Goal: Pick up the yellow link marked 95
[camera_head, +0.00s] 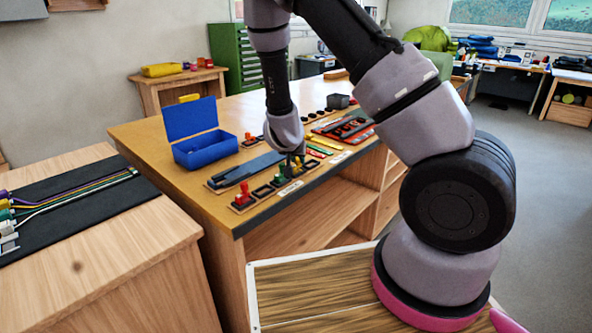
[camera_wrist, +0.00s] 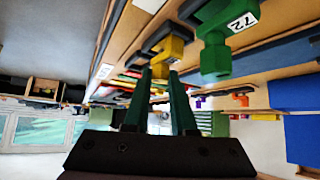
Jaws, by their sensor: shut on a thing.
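My gripper (camera_wrist: 166,75) is shut on a yellow link (camera_wrist: 168,52), which sits between its two fingertips in the wrist view. No number is readable on that link. In the head view my gripper (camera_head: 292,158) points down at the row of holders along the near edge of the wooden bench, and the yellow link (camera_head: 297,167) shows small beside the fingers. I cannot tell whether the link is clear of its holder. A green link marked 72 (camera_wrist: 215,52) stands next to it in the wrist view.
A red piece (camera_head: 243,195) stands at the near end of the row. An open blue box (camera_head: 205,150) and a dark tray (camera_head: 245,170) lie behind it. Red and black trays (camera_head: 345,128) lie farther along. A side table with cables (camera_head: 75,200) stands at left.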

